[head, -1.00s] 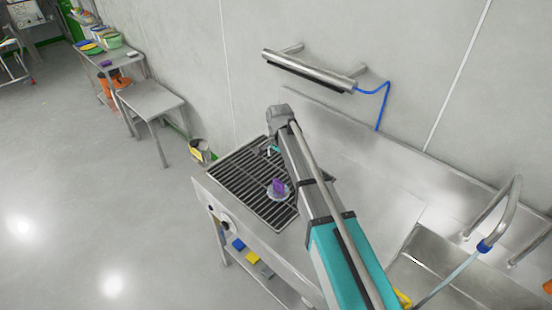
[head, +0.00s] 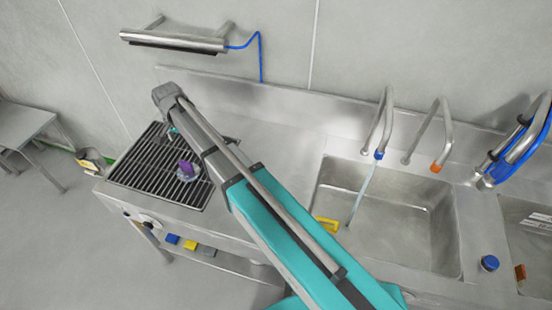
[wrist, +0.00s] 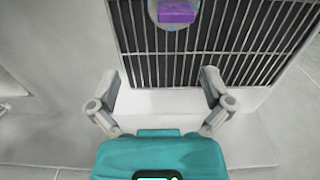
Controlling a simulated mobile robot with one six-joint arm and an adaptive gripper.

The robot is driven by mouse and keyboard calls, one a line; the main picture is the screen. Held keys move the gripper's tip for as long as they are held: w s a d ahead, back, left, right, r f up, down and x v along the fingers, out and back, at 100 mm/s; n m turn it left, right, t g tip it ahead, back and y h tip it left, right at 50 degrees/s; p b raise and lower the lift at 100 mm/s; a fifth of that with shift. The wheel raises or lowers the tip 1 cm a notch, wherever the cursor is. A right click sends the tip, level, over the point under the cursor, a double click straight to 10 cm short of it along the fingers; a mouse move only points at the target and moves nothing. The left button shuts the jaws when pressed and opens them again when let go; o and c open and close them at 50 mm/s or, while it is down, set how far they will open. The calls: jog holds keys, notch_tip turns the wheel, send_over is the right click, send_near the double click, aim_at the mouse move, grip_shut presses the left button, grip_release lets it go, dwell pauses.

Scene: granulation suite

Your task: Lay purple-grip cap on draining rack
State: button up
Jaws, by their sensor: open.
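The purple-grip cap (head: 187,168) is a pale round disc with a purple block grip. It lies on the dark slatted draining rack (head: 135,175) at the left end of the steel counter. In the wrist view the cap (wrist: 178,14) is at the top edge, partly cut off, on the bars of the rack (wrist: 240,50). My gripper (wrist: 161,86) is open and empty, its fingers spread wide, apart from the cap. In the head view my arm reaches over the counter towards the rack and the fingers cannot be made out clearly.
A sink (head: 385,215) with a yellow item (head: 326,224) is to the right of the rack. Taps and a blue-hosed fitting stand behind it. A steel bar (head: 175,40) is on the wall. A shelf below holds coloured blocks (head: 190,244). A side table (head: 20,125) is at far left.

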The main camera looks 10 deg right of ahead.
jog(key=s+d+n, duration=0.2)
jog(key=s+d, duration=0.4)
jog(key=d, duration=0.4)
jog(key=s+d+n, duration=0.2)
jog(key=s+d, duration=0.4)
jog(key=d, duration=0.5)
jog(key=s+d+n, duration=0.1)
jog(key=s+d, duration=0.5)
jog(key=d, duration=0.4)
jog(key=shift+d+n, duration=0.3)
jog(key=shift+n, duration=0.1)
notch_tip(320, 180, down, 5)
jog(key=b, duration=0.5)
